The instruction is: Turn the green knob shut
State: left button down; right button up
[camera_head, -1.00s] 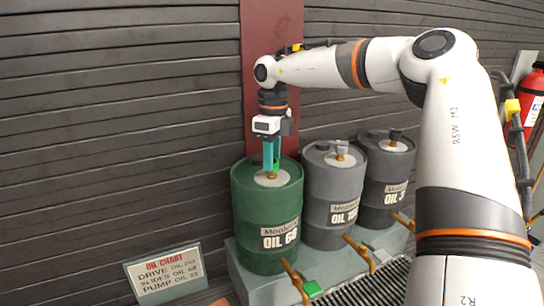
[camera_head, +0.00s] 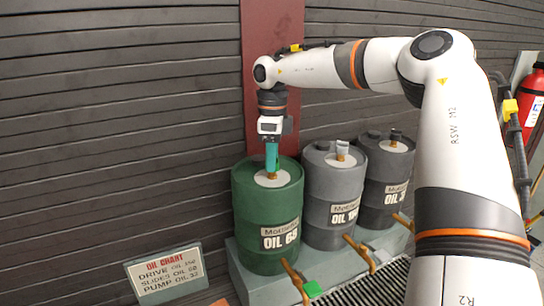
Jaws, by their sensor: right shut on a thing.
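The green drum (camera_head: 266,215), labelled OIL 68, stands at the left end of the row. A brass fitting (camera_head: 271,177) sits on the pale disc on its lid. My right gripper (camera_head: 271,168) points straight down over this fitting, with its teal fingers shut on the green knob at the top of it. The fingers hide most or all of the knob, so I cannot tell its angle. My left gripper is not in view.
Brass taps (camera_head: 295,278) stick out in front over a slatted grate (camera_head: 366,285). An oil chart sign (camera_head: 167,275) stands at lower left. A red extinguisher (camera_head: 531,95) hangs at far right.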

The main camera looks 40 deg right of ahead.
jog(key=o, duration=1)
jog(key=shift+r, duration=0.1)
jog(key=shift+r, duration=0.25)
jog(key=r, duration=0.3)
jog(key=r+b, duration=0.1)
jog(key=r, duration=0.3)
jog(key=r+b, duration=0.1)
jog(key=r, duration=0.3)
jog(key=shift+w+d+r, duration=0.2)
jog(key=shift+w+d, duration=0.05)
